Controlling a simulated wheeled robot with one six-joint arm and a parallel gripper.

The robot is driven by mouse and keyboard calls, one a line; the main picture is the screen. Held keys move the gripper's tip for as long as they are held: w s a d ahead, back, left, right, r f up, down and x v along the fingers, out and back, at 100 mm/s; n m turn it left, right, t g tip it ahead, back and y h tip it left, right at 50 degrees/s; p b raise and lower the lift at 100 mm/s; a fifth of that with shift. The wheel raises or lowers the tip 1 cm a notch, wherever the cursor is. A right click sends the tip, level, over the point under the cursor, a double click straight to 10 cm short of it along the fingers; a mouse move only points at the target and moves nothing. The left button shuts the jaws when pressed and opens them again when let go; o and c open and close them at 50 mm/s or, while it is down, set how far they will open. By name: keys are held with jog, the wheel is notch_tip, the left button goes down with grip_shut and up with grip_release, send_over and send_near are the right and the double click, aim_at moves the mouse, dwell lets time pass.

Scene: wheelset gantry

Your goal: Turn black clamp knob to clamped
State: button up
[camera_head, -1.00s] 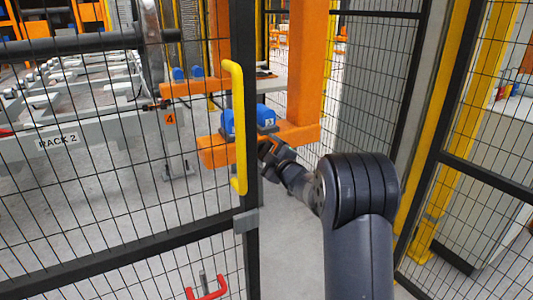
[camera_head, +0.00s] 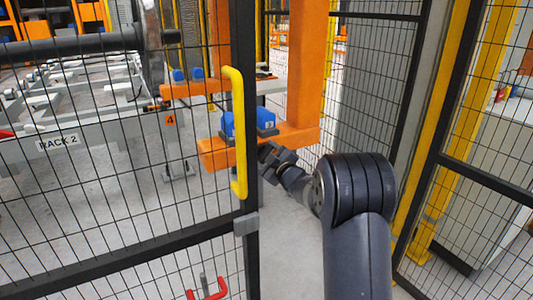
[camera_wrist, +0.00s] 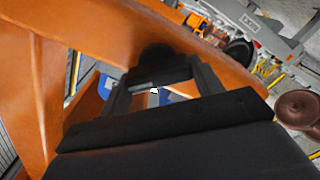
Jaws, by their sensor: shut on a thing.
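The black clamp knob (camera_wrist: 156,54) is on the side of the orange beam (camera_wrist: 75,15) in the wrist view. My gripper (camera_wrist: 160,74) is shut on it, one finger on each side. Its turned position cannot be read. In the head view my gripper (camera_head: 273,157) is at the front side of the orange beam (camera_head: 217,158), just right of the yellow handle, and the knob is hidden there. Blue blocks (camera_head: 266,118) sit on the beam above my gripper. Blue parts (camera_wrist: 178,98) also show between the fingers in the wrist view.
A mesh fence gate with a yellow handle (camera_head: 238,130) stands close left of my arm. More mesh fence (camera_head: 480,130) stands on the right. A second black knob (camera_wrist: 238,51) is farther along the beam. Rack 2 (camera_head: 58,142) stands behind the left mesh.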

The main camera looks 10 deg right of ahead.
jog(key=o, duration=1)
jog(key=shift+s, duration=0.1)
jog(key=v, duration=1)
jog(key=shift+s+d, duration=0.1)
jog(key=shift+s, duration=0.2)
jog(key=x, duration=1)
jog(key=shift+w, duration=0.3)
jog(key=shift+w+f, duration=0.15)
jog(key=shift+w, duration=0.05)
jog(key=shift+s+n+b, duration=0.1)
jog(key=shift+n+b, duration=0.4)
jog(key=shift+n, duration=0.1)
